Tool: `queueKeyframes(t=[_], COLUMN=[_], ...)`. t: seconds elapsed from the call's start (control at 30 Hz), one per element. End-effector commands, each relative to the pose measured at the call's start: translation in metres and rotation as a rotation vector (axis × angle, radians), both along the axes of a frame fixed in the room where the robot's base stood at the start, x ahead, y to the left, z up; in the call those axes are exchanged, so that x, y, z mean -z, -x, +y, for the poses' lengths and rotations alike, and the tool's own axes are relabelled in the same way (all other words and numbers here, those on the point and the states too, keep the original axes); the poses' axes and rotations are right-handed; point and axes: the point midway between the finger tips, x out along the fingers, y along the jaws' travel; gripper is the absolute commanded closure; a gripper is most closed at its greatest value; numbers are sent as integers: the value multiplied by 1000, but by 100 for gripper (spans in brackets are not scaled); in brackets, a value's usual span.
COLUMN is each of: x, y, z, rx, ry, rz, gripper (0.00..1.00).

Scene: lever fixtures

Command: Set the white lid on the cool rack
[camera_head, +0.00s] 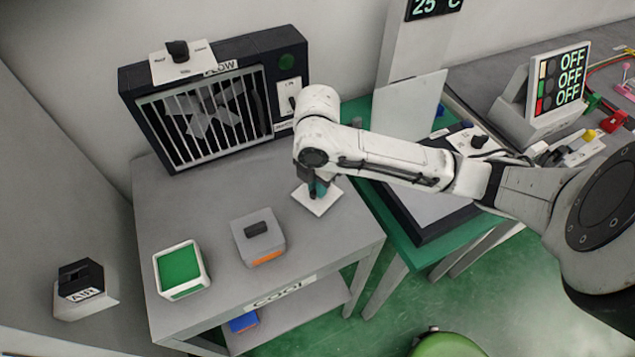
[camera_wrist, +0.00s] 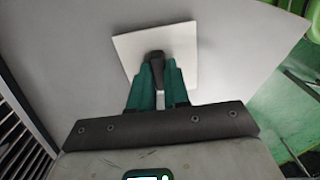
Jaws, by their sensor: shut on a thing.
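The white lid (camera_head: 309,204) is a flat white square with a dark knob, at the right part of the grey table top marked COOL (camera_head: 200,215). My gripper (camera_head: 318,188) points down at the lid in the head view. In the wrist view my gripper (camera_wrist: 157,80) has its green fingers shut on the dark knob of the lid (camera_wrist: 180,42). The lid lies flat over the grey surface; whether it touches the surface or hangs just above it, I cannot tell.
A fan box (camera_head: 215,105) stands at the table's back. A grey box with a black handle (camera_head: 257,238) and a white tray with a green inside (camera_head: 181,270) stand left of the lid. A green table (camera_head: 400,225) adjoins at right. A blue thing (camera_head: 243,322) sits on the lower shelf.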

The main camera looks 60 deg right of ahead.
Motion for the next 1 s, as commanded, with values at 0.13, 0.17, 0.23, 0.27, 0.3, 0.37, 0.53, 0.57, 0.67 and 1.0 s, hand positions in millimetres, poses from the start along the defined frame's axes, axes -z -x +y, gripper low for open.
queueKeyframes(t=[0.13, 0.17, 0.23, 0.27, 0.3, 0.37, 0.53, 0.57, 0.67, 1.0], x=[2, 2, 2, 2, 2, 2, 2, 2, -2, -58], y=[0, 0, 0, 0, 0, 0, 0, 0, 0, -1], z=[0, 0, 0, 0, 0, 0, 0, 0, 0, 0], rx=[0, 0, 0, 0, 0, 0, 0, 0, 0, -2], ry=[0, 0, 0, 0, 0, 0, 0, 0, 0, 1], rz=[0, 0, 0, 0, 0, 0, 0, 0, 0, -4], gripper=[79, 76, 70, 67, 63, 58, 58, 58, 58, 58])
